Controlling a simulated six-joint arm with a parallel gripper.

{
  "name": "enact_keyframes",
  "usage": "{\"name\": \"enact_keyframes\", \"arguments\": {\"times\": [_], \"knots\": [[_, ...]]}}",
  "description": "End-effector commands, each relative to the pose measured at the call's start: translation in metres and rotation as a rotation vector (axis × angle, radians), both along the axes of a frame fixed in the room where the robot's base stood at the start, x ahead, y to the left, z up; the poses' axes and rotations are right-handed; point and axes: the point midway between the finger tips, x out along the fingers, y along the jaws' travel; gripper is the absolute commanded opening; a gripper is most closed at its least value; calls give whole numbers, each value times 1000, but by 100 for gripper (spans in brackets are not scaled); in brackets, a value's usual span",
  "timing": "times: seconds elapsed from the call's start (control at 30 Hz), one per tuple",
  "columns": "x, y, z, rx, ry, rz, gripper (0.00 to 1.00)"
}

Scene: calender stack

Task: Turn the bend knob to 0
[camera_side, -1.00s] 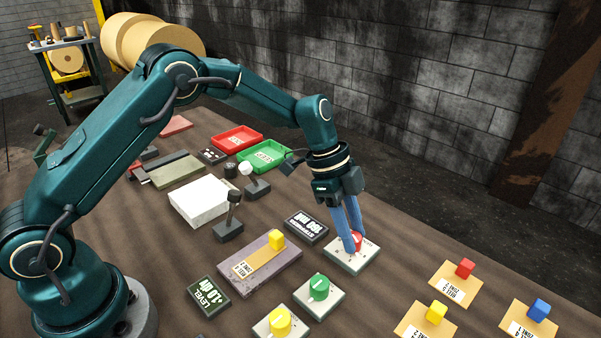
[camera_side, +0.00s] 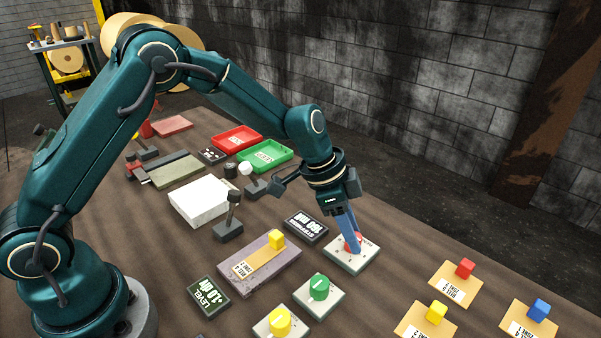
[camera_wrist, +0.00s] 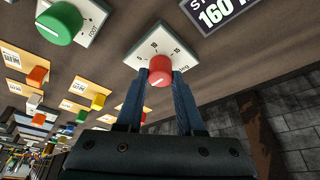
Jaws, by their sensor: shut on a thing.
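The red knob (camera_side: 349,243) sits on a white square base plate (camera_side: 361,259) right of centre in the side view. In the wrist view the red knob (camera_wrist: 160,65) shows a pale pointer line toward the gripper side, and its plate (camera_wrist: 140,45) has printed numbers around it; the label is partly hidden by a finger, so I cannot read it in full. My gripper (camera_side: 354,247) reaches down at a tilt with its blue fingers shut on the red knob. In the wrist view the fingertips (camera_wrist: 160,76) press on the knob's two sides.
A display reading 160 (camera_side: 307,226) stands close behind the red knob. A green knob (camera_side: 319,287) and a yellow knob (camera_side: 280,321) stand nearer the front. Cards with coloured cubes (camera_side: 456,284) lie at right.

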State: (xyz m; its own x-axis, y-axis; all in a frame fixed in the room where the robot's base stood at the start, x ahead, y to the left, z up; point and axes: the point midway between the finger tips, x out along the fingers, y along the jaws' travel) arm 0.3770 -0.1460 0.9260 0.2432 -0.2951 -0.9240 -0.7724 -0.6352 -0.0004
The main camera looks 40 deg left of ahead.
Motion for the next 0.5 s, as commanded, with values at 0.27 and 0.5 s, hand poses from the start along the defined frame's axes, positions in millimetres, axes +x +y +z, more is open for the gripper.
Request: {"name": "enact_keyframes", "arguments": {"times": [0.27, 0.5], "knots": [[0, 1, 1, -1, 1, 1, 0], [0, 0, 0, -1, 1, 1, 66]]}}
